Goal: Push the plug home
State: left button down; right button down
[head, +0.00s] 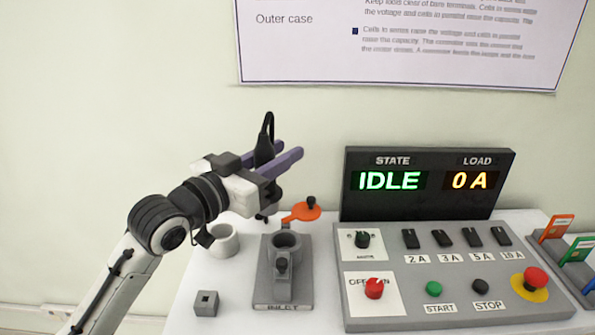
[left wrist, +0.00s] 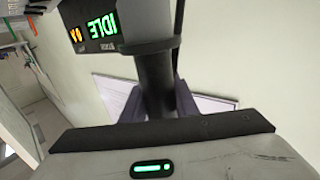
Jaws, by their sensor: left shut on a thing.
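A black plug (head: 264,146) with a cable looping from its top is held between the purple fingers of my left gripper (head: 286,150). The plug stands roughly upright, and its lower end shows below the gripper. In the left wrist view the plug (left wrist: 154,85) is a dark cylinder between the fingers, with a wider collar. A grey inlet stand (head: 285,285) with a round, open-topped socket (head: 286,242) stands on the table, below and slightly right of the gripper. The plug is above the socket and apart from it. My right gripper is in neither view.
An orange cap (head: 302,212) with a black knob is behind the socket. A pale ring-shaped holder (head: 223,240) and a small grey block (head: 206,303) stand to the left. A control panel (head: 450,270) and a display reading IDLE, 0 A (head: 425,185) fill the right side.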

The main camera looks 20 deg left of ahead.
pick_arm(q)
jog(key=a+n+t+y, duration=0.1)
jog(key=a+n+y, duration=0.3)
jog(key=a+y, duration=0.3)
jog(key=a+f, duration=0.1)
jog(key=a, duration=0.4)
jog(key=shift+a+n, duration=0.2)
jog(key=shift+n, duration=0.1)
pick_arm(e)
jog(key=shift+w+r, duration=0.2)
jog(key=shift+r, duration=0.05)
pick_arm(q)
jog(key=shift+s+r, duration=0.1)
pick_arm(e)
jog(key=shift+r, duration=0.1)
